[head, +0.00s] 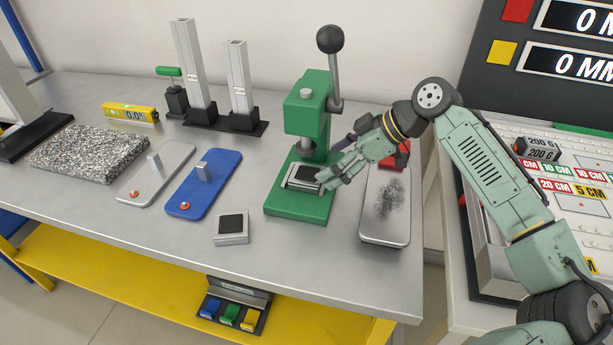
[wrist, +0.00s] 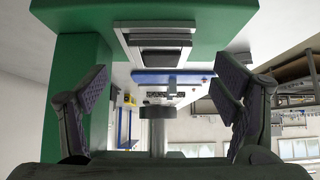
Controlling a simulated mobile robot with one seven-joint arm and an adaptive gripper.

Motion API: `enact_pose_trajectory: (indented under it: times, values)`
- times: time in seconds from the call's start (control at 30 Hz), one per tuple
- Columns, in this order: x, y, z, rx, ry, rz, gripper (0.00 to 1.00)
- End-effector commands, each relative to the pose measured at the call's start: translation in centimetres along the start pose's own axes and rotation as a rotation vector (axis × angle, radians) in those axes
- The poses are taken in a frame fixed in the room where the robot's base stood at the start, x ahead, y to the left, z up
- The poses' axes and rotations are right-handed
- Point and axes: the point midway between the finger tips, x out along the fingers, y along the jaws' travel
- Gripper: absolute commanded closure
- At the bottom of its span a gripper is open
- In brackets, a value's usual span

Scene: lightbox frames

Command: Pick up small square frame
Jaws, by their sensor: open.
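A small square frame (head: 231,227), silver with a dark centre, lies on the grey table near its front edge. Another small silver frame with a dark centre (head: 304,174) sits on the base of the green press (head: 307,112). My gripper (head: 330,172) is beside the press base, its fingers close to the right side of the frame there. I cannot tell if they touch it. In the wrist view the gripper (wrist: 158,105) is open, its fingers wide apart with nothing held between them.
A blue plate (head: 204,184) and a grey plate (head: 158,172) with upright posts lie left of the press. A silver slab (head: 386,203) stands right of it, under my arm. A granite block (head: 88,152) is farther left. The table's front middle is mostly free.

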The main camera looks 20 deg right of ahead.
Motion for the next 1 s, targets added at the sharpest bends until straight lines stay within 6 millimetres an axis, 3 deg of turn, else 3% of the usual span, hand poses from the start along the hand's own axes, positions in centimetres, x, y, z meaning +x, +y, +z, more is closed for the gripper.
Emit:
enact_pose_trajectory:
  times: [0.43,0.73,1.0]
  values:
    - [5.2,-0.1,0.0,-0.003,-0.003,0.001,0.18]
    - [5.4,-0.1,-0.2,-0.001,0.001,0.002,0.19]
    - [5.4,0.0,-0.2,-0.001,0.001,0.002,0.37]
